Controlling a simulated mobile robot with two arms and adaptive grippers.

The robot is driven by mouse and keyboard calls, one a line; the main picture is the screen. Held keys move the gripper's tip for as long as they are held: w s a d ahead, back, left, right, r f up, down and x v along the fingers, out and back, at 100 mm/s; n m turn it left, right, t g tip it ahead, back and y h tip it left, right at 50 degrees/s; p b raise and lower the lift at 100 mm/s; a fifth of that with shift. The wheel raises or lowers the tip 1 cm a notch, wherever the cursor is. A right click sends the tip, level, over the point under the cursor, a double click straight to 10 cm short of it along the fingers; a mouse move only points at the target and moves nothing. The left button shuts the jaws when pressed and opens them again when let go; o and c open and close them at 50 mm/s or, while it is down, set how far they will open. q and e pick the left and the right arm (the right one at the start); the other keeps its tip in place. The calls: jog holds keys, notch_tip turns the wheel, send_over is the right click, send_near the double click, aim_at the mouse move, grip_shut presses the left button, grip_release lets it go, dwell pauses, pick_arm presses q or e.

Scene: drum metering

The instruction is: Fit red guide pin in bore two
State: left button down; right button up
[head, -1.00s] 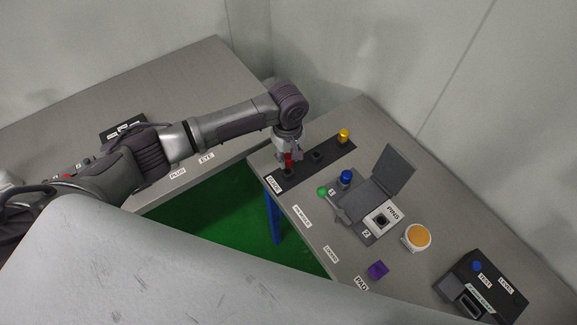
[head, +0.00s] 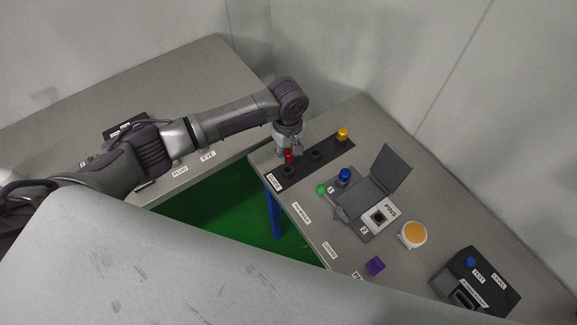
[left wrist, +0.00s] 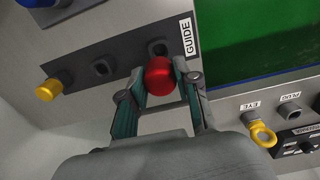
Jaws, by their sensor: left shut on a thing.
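The red guide pin (left wrist: 159,76) is held between the fingers of my left gripper (left wrist: 159,96), which is shut on it. In the head view the red pin (head: 289,156) shows just below my left gripper (head: 287,150), over the dark guide strip (head: 331,154). The strip also shows in the left wrist view (left wrist: 126,57) beside the GUIDE label. It has an empty bore (left wrist: 158,47) close to the pin and another empty bore (left wrist: 101,67) farther along. The pin appears above the strip; its lower end is hidden. My right gripper is not in view.
A yellow pin (head: 342,134) stands at the far end of the strip. The PINS fixture (head: 380,216) with a raised lid (head: 392,168), a blue knob (head: 344,175) and a green piece (head: 321,189) is nearby. An orange-topped round item (head: 413,234) and a purple block (head: 375,265) lie farther right.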

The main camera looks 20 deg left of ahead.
aim_at(288, 152)
pick_arm(q)
jog(key=shift+r+p, duration=0.6)
jog(key=shift+r, duration=1.35)
